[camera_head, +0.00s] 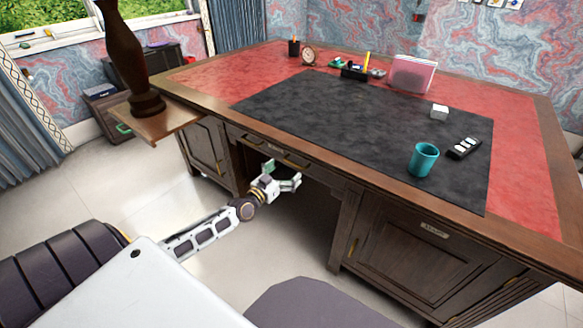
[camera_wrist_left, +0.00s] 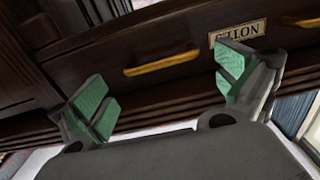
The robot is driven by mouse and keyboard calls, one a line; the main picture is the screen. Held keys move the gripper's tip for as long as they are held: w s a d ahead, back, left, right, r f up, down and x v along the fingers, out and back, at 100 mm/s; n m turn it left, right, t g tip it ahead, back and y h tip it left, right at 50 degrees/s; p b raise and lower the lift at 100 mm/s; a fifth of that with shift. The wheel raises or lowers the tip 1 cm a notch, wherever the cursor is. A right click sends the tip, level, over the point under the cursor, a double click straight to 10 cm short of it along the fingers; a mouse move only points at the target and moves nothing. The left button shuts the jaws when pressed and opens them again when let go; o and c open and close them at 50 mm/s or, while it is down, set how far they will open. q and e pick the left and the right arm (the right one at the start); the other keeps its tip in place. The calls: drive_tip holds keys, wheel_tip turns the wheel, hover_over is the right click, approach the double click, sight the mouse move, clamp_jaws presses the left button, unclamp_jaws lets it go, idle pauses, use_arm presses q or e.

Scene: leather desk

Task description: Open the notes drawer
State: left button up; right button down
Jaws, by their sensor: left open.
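The notes drawer (camera_head: 318,171) is a wide dark wood front under the desk top, and it looks shut. In the left wrist view its front (camera_wrist_left: 110,52) bears a yellow bar handle (camera_wrist_left: 162,63). My left gripper (camera_head: 282,174) is open and empty in front of the drawer. In the left wrist view its green-padded fingers (camera_wrist_left: 163,88) are spread on either side of the handle, which appears beyond the tips. My right gripper is out of view.
A second yellow handle (camera_wrist_left: 303,21) is farther right on the drawer front. The desk's right cabinet (camera_head: 415,255) and left cabinet (camera_head: 207,150) flank an open knee space. A teal mug (camera_head: 423,160) stands on the black mat (camera_head: 340,110). A chair (camera_head: 315,305) is in front.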

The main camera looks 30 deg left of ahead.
use_arm(q)
drive_tip(key=w, duration=0.4)
drive_tip(key=shift+d+b, duration=0.15)
drive_tip(key=shift+b, duration=0.25)
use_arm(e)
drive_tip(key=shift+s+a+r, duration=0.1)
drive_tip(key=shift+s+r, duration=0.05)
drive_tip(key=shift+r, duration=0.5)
use_arm(q)
drive_tip(key=c, duration=1.2)
drive_tip(key=shift+c, duration=0.2)
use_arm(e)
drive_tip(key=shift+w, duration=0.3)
use_arm(q)
drive_tip(key=shift+s, duration=0.15)
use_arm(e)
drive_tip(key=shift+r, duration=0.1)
